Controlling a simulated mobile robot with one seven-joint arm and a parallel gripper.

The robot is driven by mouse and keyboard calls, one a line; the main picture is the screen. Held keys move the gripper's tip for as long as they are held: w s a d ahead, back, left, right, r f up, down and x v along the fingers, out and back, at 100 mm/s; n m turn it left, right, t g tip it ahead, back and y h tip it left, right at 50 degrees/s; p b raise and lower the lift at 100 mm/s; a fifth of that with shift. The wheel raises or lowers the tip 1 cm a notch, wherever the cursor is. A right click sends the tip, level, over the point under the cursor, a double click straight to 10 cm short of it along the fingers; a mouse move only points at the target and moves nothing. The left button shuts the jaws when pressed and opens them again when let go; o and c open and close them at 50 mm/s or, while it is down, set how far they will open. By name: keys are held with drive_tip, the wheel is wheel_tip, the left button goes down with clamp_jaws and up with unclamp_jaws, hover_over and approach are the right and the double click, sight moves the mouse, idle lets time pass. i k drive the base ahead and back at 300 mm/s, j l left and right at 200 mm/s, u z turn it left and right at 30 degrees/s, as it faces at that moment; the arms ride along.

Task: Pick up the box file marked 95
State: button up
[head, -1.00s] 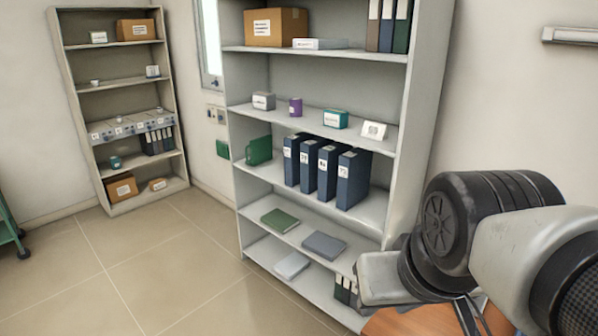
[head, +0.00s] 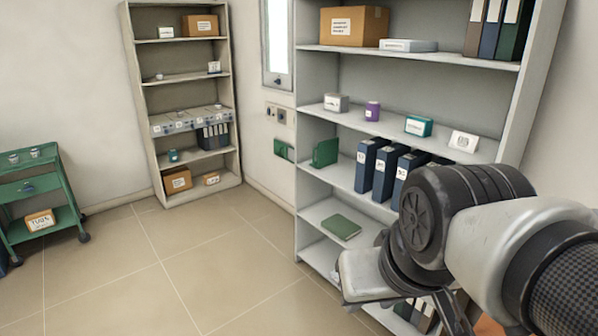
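A row of dark blue box files stands upright on the middle shelf of the near grey shelving unit. The left one (head: 367,165), the middle one (head: 386,173) and the next to the right (head: 408,172) show white spine labels. The numbers are too small to read surely, so I cannot tell which is 95. A further file is mostly hidden behind my arm. My gripper (head: 456,314) is at the bottom edge, right of centre, in front of the lower shelves and apart from the files. Its fingers are only partly in view.
A green file (head: 325,152) stands left of the row. A green book (head: 341,227) lies one shelf below. A second shelving unit (head: 129,80) stands at the back, and a green trolley (head: 62,182) is at the left. The floor (head: 165,250) between is clear.

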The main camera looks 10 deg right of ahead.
sight(407, 163)
drive_tip(key=i+j+u, duration=0.7)
drive_tip(key=i, duration=0.35)
drive_tip(key=i+l+z, duration=0.1)
drive_tip(key=i+z, duration=0.6)
drive_tip(key=z, duration=0.2)
drive_tip(key=i+z, duration=0.3)
drive_tip(key=z, duration=0.15)
drive_tip(key=i+z, duration=0.7)
drive_tip(key=z, duration=0.2)
drive_tip(key=i+j+z, duration=0.2)
drive_tip(key=z, duration=0.25)
drive_tip(key=i+j, duration=0.35)
drive_tip(key=i, duration=0.15)
